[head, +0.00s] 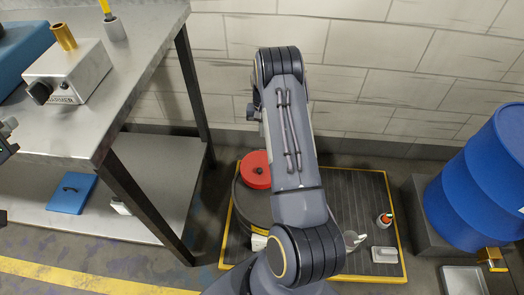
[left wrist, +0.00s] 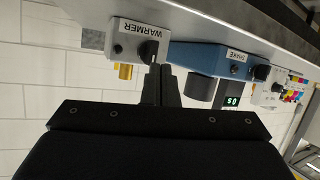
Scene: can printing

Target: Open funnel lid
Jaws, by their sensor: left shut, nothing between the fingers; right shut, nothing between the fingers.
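A red round lid (head: 257,170) with a small dark knob shows in the head view, just left of my large grey arm. It sits on a dark round vessel (head: 244,212) that my arm partly covers. I cannot tell whether the lid is seated flat on it. My left gripper (left wrist: 161,80) is in the left wrist view, its dark fingers together and empty, in front of the warmer box (left wrist: 138,42) and far from the red lid. My right gripper does not show; the arm in the middle of the head view may hide it.
A metal table (head: 130,88) at the left carries the warmer and a blue machine (head: 22,50). A dark mat (head: 362,205) with a yellow border lies under the vessel, with small items on its right side. A blue barrel (head: 485,185) stands at the right.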

